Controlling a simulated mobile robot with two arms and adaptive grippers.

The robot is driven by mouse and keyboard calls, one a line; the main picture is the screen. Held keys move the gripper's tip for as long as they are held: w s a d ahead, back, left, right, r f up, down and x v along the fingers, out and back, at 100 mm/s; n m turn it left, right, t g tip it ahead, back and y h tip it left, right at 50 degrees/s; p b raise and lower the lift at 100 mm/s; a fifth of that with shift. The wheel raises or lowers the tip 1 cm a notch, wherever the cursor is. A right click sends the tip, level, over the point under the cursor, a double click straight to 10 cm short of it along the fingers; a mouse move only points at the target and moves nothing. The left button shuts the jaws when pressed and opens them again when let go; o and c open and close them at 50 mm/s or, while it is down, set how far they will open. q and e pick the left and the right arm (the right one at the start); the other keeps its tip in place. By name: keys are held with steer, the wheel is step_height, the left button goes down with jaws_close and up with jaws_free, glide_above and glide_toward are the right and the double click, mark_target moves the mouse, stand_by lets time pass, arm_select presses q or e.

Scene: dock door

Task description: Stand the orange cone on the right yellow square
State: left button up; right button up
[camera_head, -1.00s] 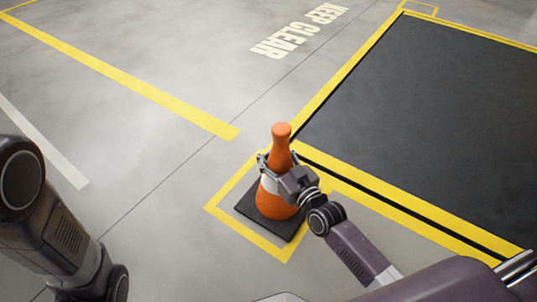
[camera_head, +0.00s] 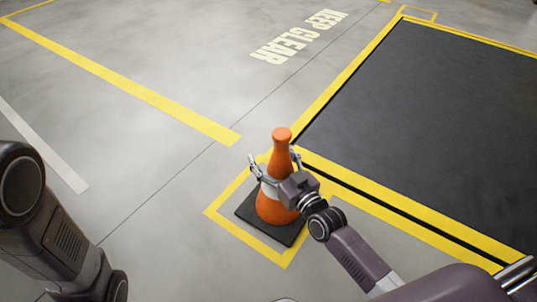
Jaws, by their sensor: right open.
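The orange cone (camera_head: 273,210) has a white band and a black square base. It stands upright inside the near yellow square outline (camera_head: 236,238), with its base on the floor. My right gripper (camera_head: 273,163) is open around the cone's upper part, with one finger on each side. The finger on the left is clearly apart from the cone; the gripper's body hides part of the cone's right side. My left arm shows at the left edge, but its gripper is out of view.
A black dock plate (camera_head: 440,120) with yellow borders lies at the right. A smaller yellow outline (camera_head: 420,13) is at the far top. A yellow floor line (camera_head: 120,82) and KEEP CLEAR lettering (camera_head: 298,38) lie on open grey floor.

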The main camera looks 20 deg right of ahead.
mark_target(287, 176)
steer(key=p+v, duration=0.5)
steer(key=v, duration=0.5)
steer(key=shift+s+d+r+p, duration=0.1)
steer(key=shift+s+p, duration=0.2)
steer(key=shift+s+d, duration=0.15)
steer(key=shift+s, duration=0.5)
